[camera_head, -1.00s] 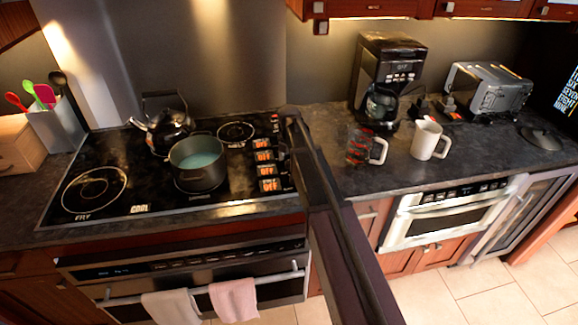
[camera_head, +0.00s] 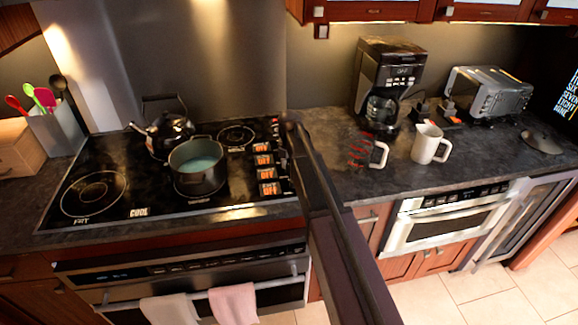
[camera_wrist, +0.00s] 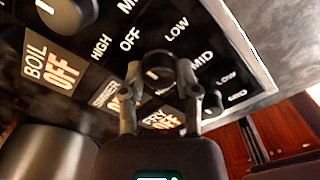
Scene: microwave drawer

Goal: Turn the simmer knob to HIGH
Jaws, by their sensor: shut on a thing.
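In the wrist view my gripper (camera_wrist: 165,92) has its two fingers closed on the sides of a dark round knob with a white pointer mark. This simmer knob (camera_wrist: 157,68) sits beside the partly covered simmer display (camera_wrist: 113,97). The words OFF, HIGH, LOW and MID are printed on the black panel around the knobs. The boil display (camera_wrist: 54,66) and the fry display (camera_wrist: 160,118) read OFF. In the head view the column of displays (camera_head: 265,168) shows on the cooktop's right side. The simmer display's reading is partly hidden by my left finger.
The boil knob (camera_wrist: 68,12) stands at the upper left in the wrist view. A green-filled pot (camera_head: 198,180) and a kettle (camera_head: 170,135) stand on the cooktop (camera_head: 110,175).

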